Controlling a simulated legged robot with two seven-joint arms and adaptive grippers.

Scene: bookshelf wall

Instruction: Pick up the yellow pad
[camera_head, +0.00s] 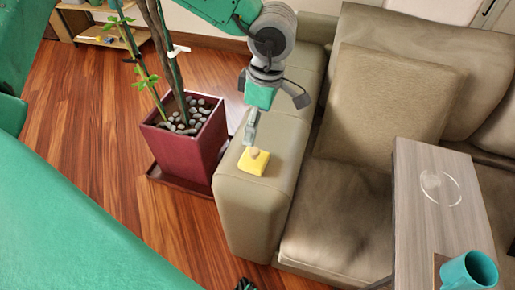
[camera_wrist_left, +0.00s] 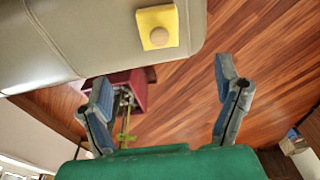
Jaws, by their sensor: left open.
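The yellow pad (camera_head: 253,163) is a small square block with a round tan knob on top. It rests on the sofa armrest (camera_head: 246,211) near its front end. In the left wrist view the pad (camera_wrist_left: 149,19) is near the top edge, beyond the fingertips. My right gripper does not show.
A red planter (camera_head: 185,154) with stones and a thin tree stands left of the armrest. A beige cushion (camera_head: 387,100) leans on the sofa. A grey wooden table (camera_head: 440,197) with a teal mug (camera_head: 468,272) is at the right. Wood floor (camera_head: 90,120) is open at the left.

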